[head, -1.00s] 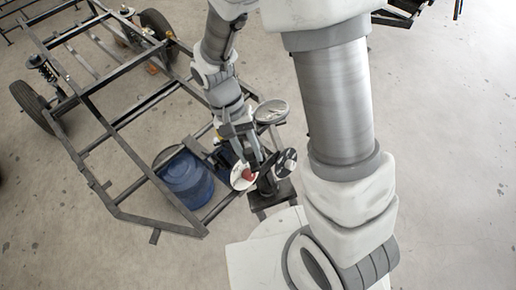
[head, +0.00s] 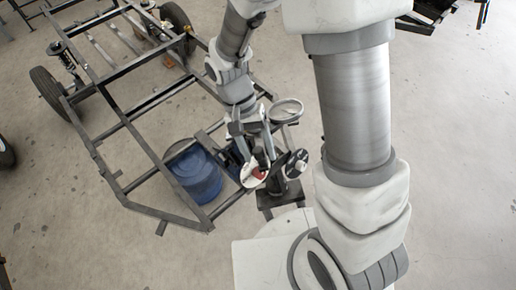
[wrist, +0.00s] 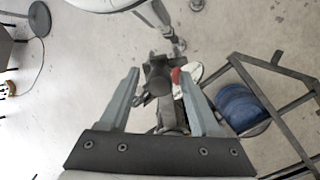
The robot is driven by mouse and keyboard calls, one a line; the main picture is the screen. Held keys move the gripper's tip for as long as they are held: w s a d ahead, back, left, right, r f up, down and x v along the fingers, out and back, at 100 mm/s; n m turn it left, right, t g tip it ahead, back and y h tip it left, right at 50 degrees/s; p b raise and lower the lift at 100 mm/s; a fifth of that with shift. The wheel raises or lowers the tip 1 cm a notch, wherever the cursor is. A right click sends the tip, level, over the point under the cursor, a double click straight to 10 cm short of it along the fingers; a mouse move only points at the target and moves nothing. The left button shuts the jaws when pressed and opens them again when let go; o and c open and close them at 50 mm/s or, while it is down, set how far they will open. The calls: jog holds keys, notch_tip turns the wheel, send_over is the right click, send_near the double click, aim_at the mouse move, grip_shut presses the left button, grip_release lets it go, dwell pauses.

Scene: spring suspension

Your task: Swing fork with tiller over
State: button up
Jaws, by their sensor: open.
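A dark upright assembly (head: 293,193), which I take to be the fork with tiller, stands at the chassis corner. It carries a red knob (head: 258,174), a white disc (head: 250,181) and a dark disc (head: 298,162). My gripper (head: 258,155) is open above and beside it, partly hiding it. In the wrist view, the dark post (wrist: 158,82) appears between my open fingers (wrist: 159,73). The red knob (wrist: 177,75) and white disc (wrist: 190,74) are near the right fingertip. I cannot tell whether a finger touches anything.
A grey tube chassis (head: 135,140) with wheels (head: 48,92) fills the left. A blue drum (head: 194,174) stands within its near corner. A pale round plate (head: 287,110) is just behind my gripper. Concrete floor is free at the right (head: 455,170).

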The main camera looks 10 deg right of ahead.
jog(key=p+v, duration=0.1)
jog(key=v, duration=1.6)
jog(key=shift+r, duration=0.2)
jog(key=s+d+r+n+t+y, duration=0.2)
jog(key=s+d+r+t, duration=0.6)
jog(key=d, duration=0.5)
jog(key=shift+s+r+n+t+y, duration=0.35)
jog(key=shift+s+t, duration=0.35)
jog(key=shift+s, duration=0.45)
